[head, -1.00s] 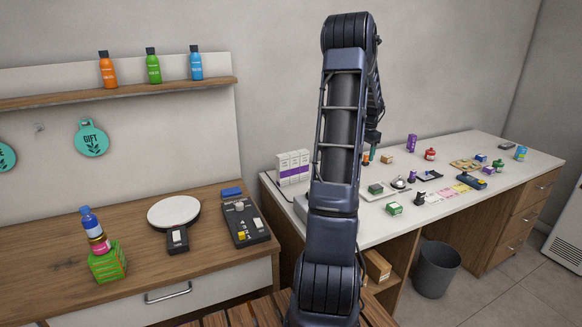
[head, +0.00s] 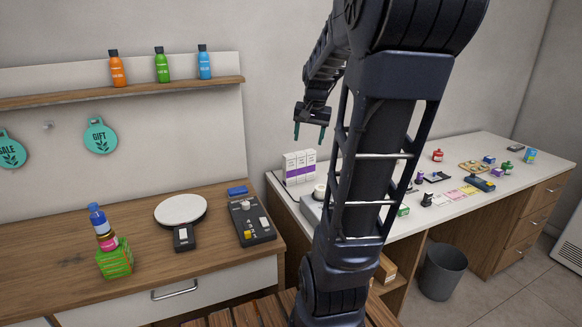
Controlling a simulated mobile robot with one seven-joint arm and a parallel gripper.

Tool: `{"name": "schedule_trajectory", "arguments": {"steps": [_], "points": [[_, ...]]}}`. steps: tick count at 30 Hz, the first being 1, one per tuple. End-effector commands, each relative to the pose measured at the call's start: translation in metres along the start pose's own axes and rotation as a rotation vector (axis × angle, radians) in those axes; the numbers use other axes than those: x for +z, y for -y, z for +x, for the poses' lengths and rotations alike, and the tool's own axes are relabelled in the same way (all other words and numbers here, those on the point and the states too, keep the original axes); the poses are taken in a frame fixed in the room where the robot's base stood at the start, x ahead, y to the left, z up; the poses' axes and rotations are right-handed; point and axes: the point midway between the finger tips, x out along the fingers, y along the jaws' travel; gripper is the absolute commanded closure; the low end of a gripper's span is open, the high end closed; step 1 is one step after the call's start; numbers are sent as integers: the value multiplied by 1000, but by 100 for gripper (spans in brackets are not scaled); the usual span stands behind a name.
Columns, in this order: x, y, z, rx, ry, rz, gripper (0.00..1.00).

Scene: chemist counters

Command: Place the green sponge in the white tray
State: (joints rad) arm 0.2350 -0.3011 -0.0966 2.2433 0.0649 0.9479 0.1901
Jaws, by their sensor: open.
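My gripper (head: 309,133) hangs above the right counter near the wall, open and empty, with its dark green fingertips pointing down. A small green block (head: 403,211) shows at the right edge of my arm, on the front of the right counter. It may be the green sponge, but it is partly hidden and too small to be sure. My gripper is well to the left of it and higher. I cannot make out a white tray now. My arm covers the middle of the right counter.
White boxes with a purple band (head: 300,167) stand below my gripper. Several small items crowd the right counter (head: 455,222). On the left counter, a blue bottle (head: 97,218) tops a stack on a green patterned block (head: 115,261). A grey bin (head: 442,271) stands on the floor.

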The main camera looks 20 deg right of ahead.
Motion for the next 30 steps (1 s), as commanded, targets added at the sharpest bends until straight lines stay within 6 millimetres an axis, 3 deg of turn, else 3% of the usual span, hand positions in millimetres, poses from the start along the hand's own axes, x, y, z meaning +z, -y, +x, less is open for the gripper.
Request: {"name": "schedule_trajectory", "arguments": {"steps": [8, 12, 18, 24, 30], "points": [[89, 27, -22, -27, -53, -240, 38], [132, 32, -27, -35, -82, -357, 38], [179, 31, -26, -40, -116, -491, 38], [198, 29, -24, -40, -132, -548, 38], [199, 29, -24, -40, -133, -553, 38]]}}
